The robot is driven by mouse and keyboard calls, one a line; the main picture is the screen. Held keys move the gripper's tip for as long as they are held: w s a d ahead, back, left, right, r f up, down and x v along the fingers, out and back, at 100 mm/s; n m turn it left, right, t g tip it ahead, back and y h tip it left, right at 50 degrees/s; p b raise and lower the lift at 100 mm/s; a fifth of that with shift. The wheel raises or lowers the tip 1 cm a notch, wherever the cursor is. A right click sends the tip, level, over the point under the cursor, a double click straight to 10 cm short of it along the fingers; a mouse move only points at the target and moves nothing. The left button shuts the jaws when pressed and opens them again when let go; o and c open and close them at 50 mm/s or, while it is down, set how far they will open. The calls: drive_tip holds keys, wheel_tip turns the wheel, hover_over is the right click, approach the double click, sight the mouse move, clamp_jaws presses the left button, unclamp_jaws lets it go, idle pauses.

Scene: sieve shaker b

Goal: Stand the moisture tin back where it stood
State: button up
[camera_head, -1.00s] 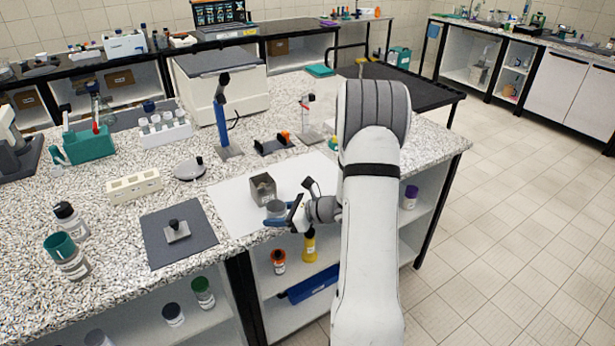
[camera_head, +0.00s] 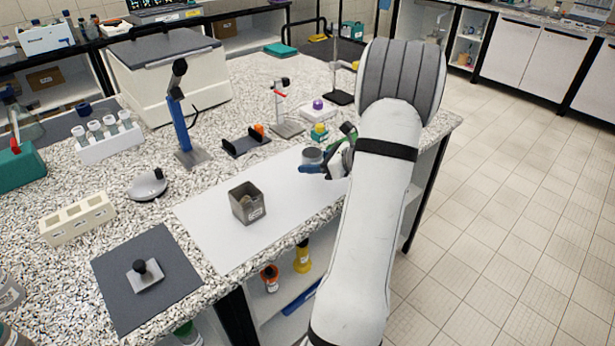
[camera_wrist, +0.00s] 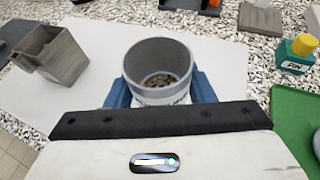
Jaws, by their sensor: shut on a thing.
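The moisture tin is a grey open cylinder with a pale label and some grainy brown matter inside. It shows in the wrist view (camera_wrist: 158,68) and, small, in the head view (camera_head: 312,156). My gripper (camera_head: 318,168) has its blue fingers shut on the tin from both sides, also seen in the wrist view (camera_wrist: 160,90). The tin looks upright over the right part of the white sheet (camera_head: 225,222). I cannot tell whether its base touches the sheet. Its lower front is hidden by my gripper.
A grey square box (camera_head: 248,203) stands on the sheet to the left. A small green-based bottle with a yellow cap (camera_wrist: 295,54) and a green tray (camera_wrist: 292,120) lie to the right in the wrist view. A dark cradle (camera_head: 245,142) stands behind. The sheet between box and tin is clear.

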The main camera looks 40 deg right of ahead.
sight(312, 183)
drive_tip(key=shift+a+f, duration=0.1)
drive_tip(key=shift+f, duration=2.5)
drive_tip(key=o, duration=1)
drive_tip(key=shift+c, duration=0.2)
